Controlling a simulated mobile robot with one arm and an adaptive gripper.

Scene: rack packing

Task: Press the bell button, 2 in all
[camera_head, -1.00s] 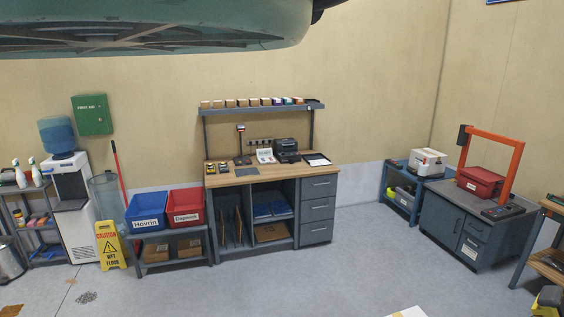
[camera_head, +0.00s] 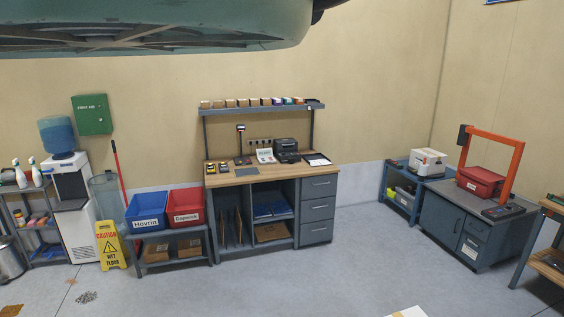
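I cannot make out a bell button for certain in the head view. A wooden-topped workbench (camera_head: 230,180) stands against the back wall. Which of these, if any, is the bell is too small to tell. My gripper is not in view.
A blue bin (camera_head: 147,209) and a red bin (camera_head: 186,206) sit on a low rack left of the bench. A yellow wet-floor sign (camera_head: 110,245) stands beside them. A grey cabinet (camera_head: 447,225) with an orange frame (camera_head: 497,138) is at right. The middle floor is clear.

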